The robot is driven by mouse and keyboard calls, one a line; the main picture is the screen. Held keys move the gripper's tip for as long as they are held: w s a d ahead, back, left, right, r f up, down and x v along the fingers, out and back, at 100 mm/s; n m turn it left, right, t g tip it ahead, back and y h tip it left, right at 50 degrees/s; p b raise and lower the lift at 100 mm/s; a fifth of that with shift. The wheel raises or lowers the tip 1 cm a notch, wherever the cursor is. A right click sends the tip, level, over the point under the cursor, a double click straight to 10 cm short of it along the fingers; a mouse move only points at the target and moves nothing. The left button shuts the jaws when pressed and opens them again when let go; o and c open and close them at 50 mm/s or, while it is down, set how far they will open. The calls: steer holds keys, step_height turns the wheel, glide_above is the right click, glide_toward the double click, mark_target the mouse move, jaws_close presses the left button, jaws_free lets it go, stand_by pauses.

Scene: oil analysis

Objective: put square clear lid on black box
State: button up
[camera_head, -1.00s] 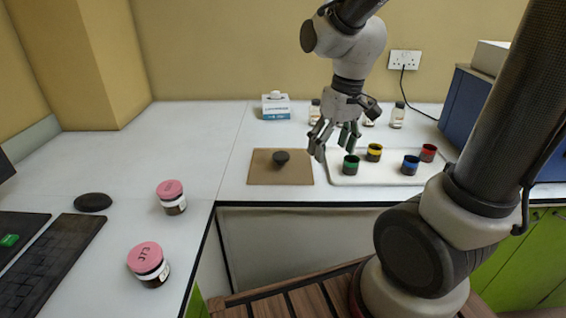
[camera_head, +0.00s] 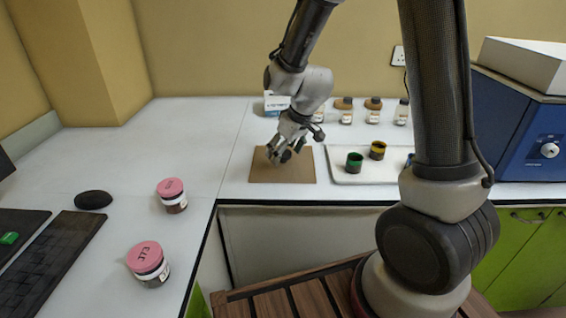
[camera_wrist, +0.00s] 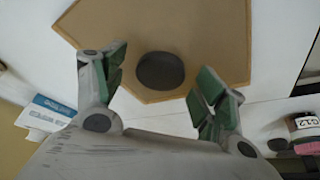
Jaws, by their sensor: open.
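A flat square tan panel (camera_head: 262,172) lies on the white bench, with a dark round knob-like piece on it. In the wrist view this dark piece (camera_wrist: 160,70) is a round disc on the tan panel (camera_wrist: 215,30). I cannot tell whether the two are joined, or whether the panel is the clear lid. My gripper (camera_head: 281,156) is over the panel, pointing down. In the wrist view its green-padded fingers (camera_wrist: 163,78) are spread on either side of the disc, with visible gaps. I cannot make out a black box in either view.
A white tray (camera_head: 343,176) with coloured cups stands right of the panel. Labelled bottles (camera_head: 373,112) and a blue-white carton (camera_head: 272,103) are behind. Pink-lidded jars (camera_head: 172,195) and a keyboard (camera_head: 50,262) are at left. A blue machine (camera_head: 510,115) is at right.

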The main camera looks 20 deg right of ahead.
steer(key=shift+f, duration=0.2)
steer(key=shift+w+r, duration=0.1)
steer(key=c, duration=1.6)
